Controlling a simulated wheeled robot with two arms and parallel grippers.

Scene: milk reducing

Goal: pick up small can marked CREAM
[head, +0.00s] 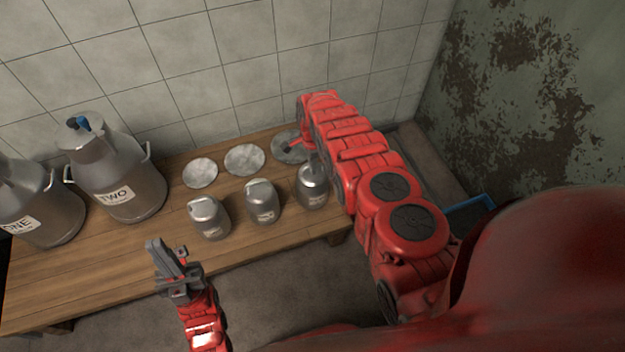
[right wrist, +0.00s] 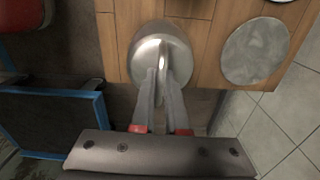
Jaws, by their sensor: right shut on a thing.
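Three small metal cans with labels too small to read stand in a row on the wooden table: a left can (head: 209,218), a middle can (head: 262,202) and a right can (head: 312,190). My right gripper (right wrist: 162,84) is shut on the top handle of the right can, which shows from above in the right wrist view (right wrist: 150,52). Which can is CREAM I cannot read. Whether the held can touches the table I cannot tell. My left gripper (head: 169,257) is in front of the table edge, apart from the cans; its jaw gap is unclear.
Two large milk cans marked ONE (head: 38,208) and TWO (head: 118,178) stand at the left of the table (head: 120,262). Grey round discs (head: 245,159) lie behind the small cans. A tiled wall closes the back. A blue-edged dark tray (right wrist: 45,122) lies beyond the table's right end.

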